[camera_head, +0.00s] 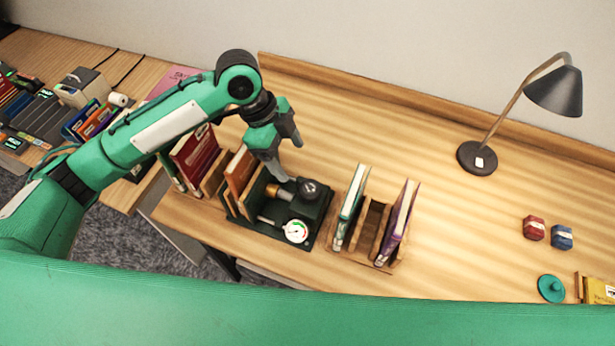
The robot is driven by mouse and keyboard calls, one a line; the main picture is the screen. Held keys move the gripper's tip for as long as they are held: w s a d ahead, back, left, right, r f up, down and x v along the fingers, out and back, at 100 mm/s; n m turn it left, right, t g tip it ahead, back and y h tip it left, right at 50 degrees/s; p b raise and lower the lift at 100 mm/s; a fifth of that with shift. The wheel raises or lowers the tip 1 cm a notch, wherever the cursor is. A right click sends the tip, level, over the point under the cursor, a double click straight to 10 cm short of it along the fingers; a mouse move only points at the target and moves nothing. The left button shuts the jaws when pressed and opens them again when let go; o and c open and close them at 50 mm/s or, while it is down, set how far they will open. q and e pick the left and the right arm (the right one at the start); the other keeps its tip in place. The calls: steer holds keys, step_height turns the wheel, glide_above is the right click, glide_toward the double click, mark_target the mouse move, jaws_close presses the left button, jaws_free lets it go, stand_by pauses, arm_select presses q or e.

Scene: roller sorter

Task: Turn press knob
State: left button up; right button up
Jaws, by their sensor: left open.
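The press (306,215) is a dark green device on the wooden table, between two wooden book holders. It has a round black knob (309,189) on top, a brass cylinder (282,191) on its left part and a white dial gauge (296,231) at the front. My left gripper (290,161) is open and empty, pointing down just behind and above the press. One finger hangs close to the brass cylinder; I cannot tell whether it touches anything. My right gripper is out of view.
Book holders with upright books stand left (214,185) and right (370,228) of the press. The table behind the press is clear.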

mark_target(309, 188)
arm_select(q)
steer(key=p+x, duration=0.2)
steer(key=x, duration=0.7)
steer(key=shift+d+f+p, duration=0.3)
steer(key=shift+p, duration=0.05)
steer(key=shift+d+f, duration=0.2)
steer(key=shift+f, duration=0.5)
steer(key=c, duration=1)
steer(key=shift+o, duration=0.2)
steer(key=shift+s+r+n+t+p, duration=0.1)
steer(key=shift+n+t+p, duration=0.15)
steer(key=shift+n+p, duration=0.5)
steer(key=shift+r+n+t+p, duration=0.15)
steer(key=shift+n+t+p, duration=0.1)
steer(key=shift+n+p, duration=0.5)
steer(key=shift+n+t+p, duration=0.5)
steer(key=shift+n+p, duration=0.6)
steer(key=shift+p, duration=0.15)
steer(key=shift+f+n+p, duration=0.1)
steer(key=shift+n+p, duration=0.3)
steer(key=shift+n, duration=0.1)
steer(key=o, duration=1)
steer(key=shift+f, duration=0.1)
steer(key=shift+c, duration=0.2)
